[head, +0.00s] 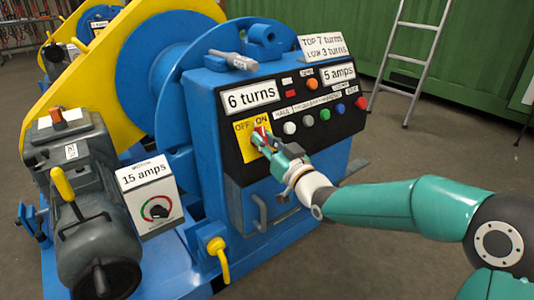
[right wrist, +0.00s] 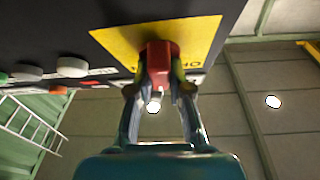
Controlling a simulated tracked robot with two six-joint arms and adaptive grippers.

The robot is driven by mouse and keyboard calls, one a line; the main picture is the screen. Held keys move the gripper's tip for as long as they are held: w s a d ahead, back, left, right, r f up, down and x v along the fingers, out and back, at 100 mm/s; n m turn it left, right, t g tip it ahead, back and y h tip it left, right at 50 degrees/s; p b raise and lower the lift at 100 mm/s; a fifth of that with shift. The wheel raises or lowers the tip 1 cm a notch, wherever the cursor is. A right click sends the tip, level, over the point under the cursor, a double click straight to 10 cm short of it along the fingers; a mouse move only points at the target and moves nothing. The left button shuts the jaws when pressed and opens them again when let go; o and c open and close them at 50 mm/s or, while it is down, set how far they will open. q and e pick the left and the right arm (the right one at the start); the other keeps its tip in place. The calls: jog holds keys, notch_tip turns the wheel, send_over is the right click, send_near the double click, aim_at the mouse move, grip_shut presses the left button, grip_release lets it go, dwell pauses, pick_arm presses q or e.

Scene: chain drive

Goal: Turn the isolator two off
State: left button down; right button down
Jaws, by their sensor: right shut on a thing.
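A yellow isolator plate (head: 246,143) marked OFF and ON is on the black front panel of the blue machine. Its red handle (head: 262,130) shows just below the word ON, partly hidden by my right gripper (head: 267,141). In the right wrist view the red handle (right wrist: 160,58) sits between the two fingertips of my right gripper (right wrist: 160,80), which is shut on it. The yellow plate (right wrist: 205,35) is behind it there, upside down. No number for this isolator can be read. My left gripper is not in view.
The black panel also has a row of coloured buttons (head: 325,114), and a "6 turns" label (head: 249,96). A grey motor (head: 95,220) and a "15 amps" dial box (head: 150,193) stand left. A yellow lever (head: 217,255) is below. A ladder (head: 415,60) leans behind right.

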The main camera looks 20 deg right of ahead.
jog(key=n, duration=0.1)
jog(key=n+y, duration=0.1)
jog(key=shift+w+d+f+n+g+y, duration=0.1)
jog(key=shift+d+f+n+g+y, duration=0.1)
jog(key=shift+d+n+g+y, duration=0.15)
jog(key=n+y, duration=0.1)
jog(key=n, duration=0.1)
jog(key=shift+r+n+g+y+p, duration=0.15)
jog(key=shift+n+g+y+p, duration=0.1)
jog(key=shift+n+g+p, duration=0.1)
jog(key=n+g+y+p, duration=0.1)
jog(key=n+p, duration=0.1)
jog(key=n, duration=0.1)
jog(key=n+g+y+p, duration=0.1)
jog(key=n+g+p, duration=0.1)
jog(key=n, duration=0.1)
jog(key=shift+r+y, duration=0.15)
jog(key=shift+y, duration=0.25)
jog(key=shift+n+g+y+p, duration=0.5)
jog(key=shift+n+g+p, duration=0.4)
jog(key=shift+n+p, duration=0.65)
jog(key=shift+f, duration=0.2)
jog(key=c, duration=1.1)
grip_release()
jog(key=shift+a, duration=0.15)
